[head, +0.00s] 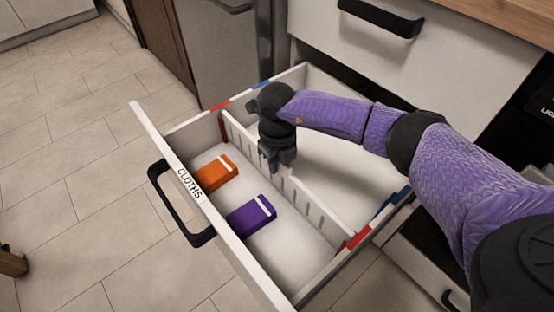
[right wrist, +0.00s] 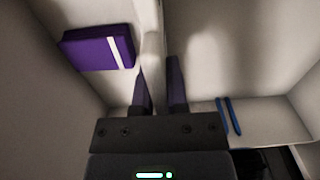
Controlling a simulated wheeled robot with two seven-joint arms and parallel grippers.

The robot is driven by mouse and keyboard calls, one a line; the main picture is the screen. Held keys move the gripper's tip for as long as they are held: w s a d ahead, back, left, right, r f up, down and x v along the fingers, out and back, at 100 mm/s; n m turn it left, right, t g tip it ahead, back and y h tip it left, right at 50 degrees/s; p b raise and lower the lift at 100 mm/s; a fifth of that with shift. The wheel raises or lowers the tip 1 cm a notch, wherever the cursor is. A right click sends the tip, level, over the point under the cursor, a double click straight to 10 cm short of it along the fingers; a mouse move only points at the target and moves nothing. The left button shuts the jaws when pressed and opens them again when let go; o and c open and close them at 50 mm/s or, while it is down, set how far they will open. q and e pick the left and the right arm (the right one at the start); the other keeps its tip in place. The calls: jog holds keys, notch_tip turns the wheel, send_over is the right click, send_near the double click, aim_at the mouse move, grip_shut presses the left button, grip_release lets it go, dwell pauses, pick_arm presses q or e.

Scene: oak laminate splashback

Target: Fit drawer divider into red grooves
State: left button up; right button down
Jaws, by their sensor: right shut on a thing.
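The white slotted drawer divider (head: 312,207) stands upright across the open drawer (head: 146,122), which is labelled CLOTHS. One end is at the red groove mark (head: 220,106) on the far side wall. The other end is by the red groove mark (head: 357,238) on the near side wall. I cannot tell if its ends sit fully in the grooves. My right gripper (head: 277,160) points down over the divider and is shut on its top edge. In the right wrist view the fingers (right wrist: 159,88) are on either side of the divider (right wrist: 152,40). My left gripper is out of view.
An orange box (head: 216,173) and a purple box (head: 251,215) lie in the front compartment. The rear compartment looks empty. Blue groove marks (head: 262,85) are further back on the side walls. A closed drawer with a black handle (head: 380,18) is above.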

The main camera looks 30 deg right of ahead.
jog(key=shift+f, duration=0.15)
jog(key=shift+f, duration=0.25)
jog(key=shift+f+b, duration=0.2)
jog(key=shift+b, duration=0.1)
jog(key=c, duration=0.6)
grip_release()
